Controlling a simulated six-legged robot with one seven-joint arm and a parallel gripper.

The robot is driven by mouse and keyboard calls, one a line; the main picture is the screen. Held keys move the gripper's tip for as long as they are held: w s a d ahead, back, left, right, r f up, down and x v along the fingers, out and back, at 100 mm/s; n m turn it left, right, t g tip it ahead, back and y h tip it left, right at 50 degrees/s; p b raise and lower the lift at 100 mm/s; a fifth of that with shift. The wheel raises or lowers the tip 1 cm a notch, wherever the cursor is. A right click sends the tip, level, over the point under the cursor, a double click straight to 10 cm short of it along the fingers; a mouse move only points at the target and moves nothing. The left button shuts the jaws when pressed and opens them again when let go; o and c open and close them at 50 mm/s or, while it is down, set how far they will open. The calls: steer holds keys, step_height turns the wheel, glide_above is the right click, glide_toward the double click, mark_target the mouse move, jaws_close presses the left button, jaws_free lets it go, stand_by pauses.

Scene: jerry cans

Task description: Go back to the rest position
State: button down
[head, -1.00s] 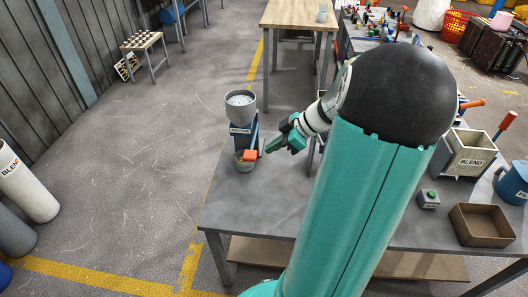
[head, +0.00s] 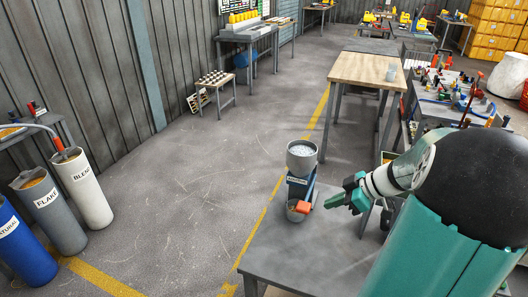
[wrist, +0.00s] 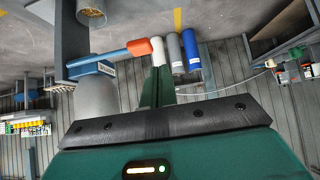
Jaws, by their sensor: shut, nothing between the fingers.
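My gripper (head: 336,201) is shut and empty, with teal fingers. It is held out above the table (head: 262,246), to the right of the additive dispenser (head: 297,188). In the head view a small gap shows between the fingertips and the dispenser's orange lever handle (head: 304,207). In the wrist view, which looks upside down, my gripper's fingers (wrist: 160,82) point past the orange handle (wrist: 140,47). The dispenser's grey hopper (head: 302,148) holds white pellets. A small cup (head: 293,216) sits under it; the wrist view shows grains in the cup (wrist: 92,12).
Natural, flake and blend barrels (head: 84,190) stand on the left. A small stool (head: 215,84) and workbench (head: 240,37) stand farther back. A wooden-topped table (head: 366,68) is behind the dispenser. The grey floor (head: 190,180) in the middle is clear.

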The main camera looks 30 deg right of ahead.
steer(key=s+a+r+m+h, duration=0.1)
steer(key=s+a+r+m, duration=0.1)
steer(key=a, duration=0.8)
steer(key=s+a+r+m+g+h, duration=0.1)
steer(key=a+r, duration=0.4)
steer(key=a, duration=0.5)
steer(key=s+a+r+m+h, duration=0.3)
steer(key=a+m, duration=0.1)
steer(key=a, duration=0.6)
steer(key=shift+a+r+m+g, duration=0.25)
steer(key=shift+a+m+g, duration=0.05)
